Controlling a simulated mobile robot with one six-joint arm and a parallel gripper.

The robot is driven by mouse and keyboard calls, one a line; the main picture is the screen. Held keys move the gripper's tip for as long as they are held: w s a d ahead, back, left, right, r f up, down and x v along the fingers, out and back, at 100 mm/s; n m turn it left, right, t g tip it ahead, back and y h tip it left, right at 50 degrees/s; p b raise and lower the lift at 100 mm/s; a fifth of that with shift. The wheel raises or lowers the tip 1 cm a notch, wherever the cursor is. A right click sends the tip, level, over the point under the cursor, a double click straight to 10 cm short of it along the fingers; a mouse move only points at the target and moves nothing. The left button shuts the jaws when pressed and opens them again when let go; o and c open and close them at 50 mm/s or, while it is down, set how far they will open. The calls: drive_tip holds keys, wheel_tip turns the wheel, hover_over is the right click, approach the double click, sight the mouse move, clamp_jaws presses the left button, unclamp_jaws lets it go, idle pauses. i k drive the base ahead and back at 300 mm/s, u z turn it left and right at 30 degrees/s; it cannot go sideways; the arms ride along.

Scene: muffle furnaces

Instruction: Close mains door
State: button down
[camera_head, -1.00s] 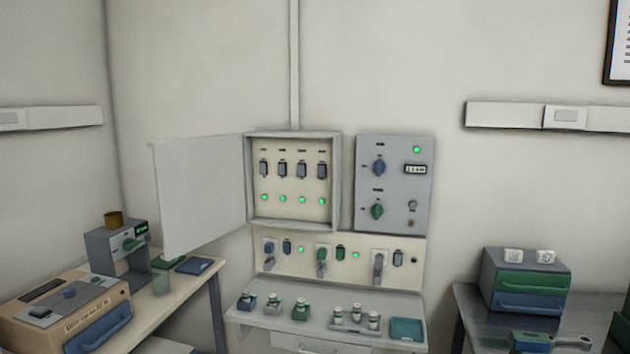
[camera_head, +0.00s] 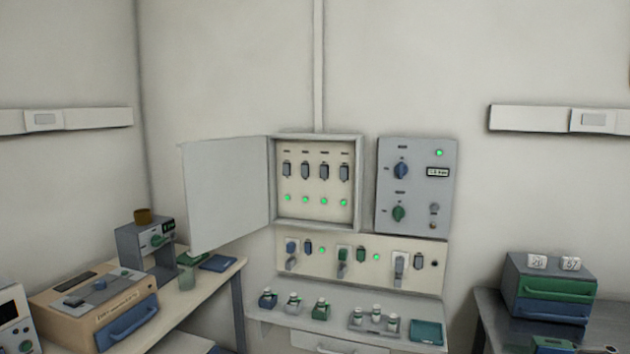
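The mains door (camera_head: 227,192) is a plain pale grey panel. It stands wide open, swung out to the left from the left edge of the mains box (camera_head: 358,182) on the wall. Inside the box, several dark breaker switches (camera_head: 305,171) sit in a row above lit green lamps (camera_head: 305,199). My gripper and arm are not in view.
A grey control panel (camera_head: 415,226) with two knobs is right of the box. A socket strip (camera_head: 330,274) and a shelf (camera_head: 275,317) with small bottles are below. The left bench (camera_head: 205,287) holds devices near the door; the right bench (camera_head: 489,318) holds a drawer unit (camera_head: 549,290).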

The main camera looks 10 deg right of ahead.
sight(226, 182)
drive_tip(key=i, duration=0.9)
drive_tip(key=z, duration=0.05)
drive_tip(key=k, duration=0.5)
drive_tip(key=z, duration=1.1)
drive_tip(key=i, duration=0.1)
drive_tip(key=u, duration=0.5)
